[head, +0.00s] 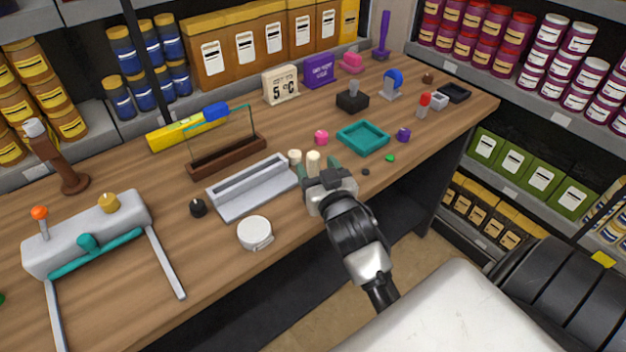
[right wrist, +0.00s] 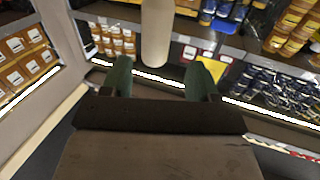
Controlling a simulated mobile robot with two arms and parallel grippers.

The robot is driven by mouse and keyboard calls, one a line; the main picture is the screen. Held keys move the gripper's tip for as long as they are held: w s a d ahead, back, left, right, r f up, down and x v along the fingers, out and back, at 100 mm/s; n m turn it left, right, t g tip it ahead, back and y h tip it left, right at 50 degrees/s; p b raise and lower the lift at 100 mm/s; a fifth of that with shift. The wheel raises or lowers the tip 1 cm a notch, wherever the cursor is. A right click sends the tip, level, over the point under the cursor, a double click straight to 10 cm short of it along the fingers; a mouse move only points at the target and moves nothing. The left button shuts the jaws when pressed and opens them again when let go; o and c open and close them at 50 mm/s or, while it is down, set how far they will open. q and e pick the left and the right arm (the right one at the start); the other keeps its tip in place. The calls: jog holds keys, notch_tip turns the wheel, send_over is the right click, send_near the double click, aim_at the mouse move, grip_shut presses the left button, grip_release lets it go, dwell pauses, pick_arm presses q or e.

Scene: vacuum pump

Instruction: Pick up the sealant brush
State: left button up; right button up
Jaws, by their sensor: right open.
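I cannot tell for certain which thing is the sealant brush. A pale cream upright cylinder (head: 313,162) stands at my right gripper (head: 322,172), beside the grey tray. In the right wrist view a cream cylinder (right wrist: 156,30) shows ahead, in line with the gap between the two green fingertips (right wrist: 159,72). The fingers are apart, and no contact shows. A second cream-topped piece (head: 295,157) is just left of it in the head view. My right gripper's body hides the lower parts there. My left gripper is not in view.
The wooden bench is crowded. A grey tray (head: 252,190) and a white round tin (head: 255,234) lie left of the gripper. A pink knob (head: 321,138) and a teal tray (head: 362,138) are beyond it. The bench's front edge is close to my arm.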

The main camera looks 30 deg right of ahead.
aim_at(311, 153)
jog(key=x, duration=0.1)
jog(key=p+x, duration=0.1)
jog(key=x, duration=0.3)
jog(key=shift+s+d+p, duration=0.1)
jog(key=shift+d+p, duration=0.25)
jog(key=shift+w+d+f, duration=0.1)
jog(key=shift+w+f, duration=0.05)
jog(key=shift+w, duration=0.35)
jog(key=c, duration=1)
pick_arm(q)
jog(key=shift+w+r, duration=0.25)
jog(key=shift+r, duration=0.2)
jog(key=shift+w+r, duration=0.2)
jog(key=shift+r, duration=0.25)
pick_arm(e)
jog(key=shift+s, duration=0.1)
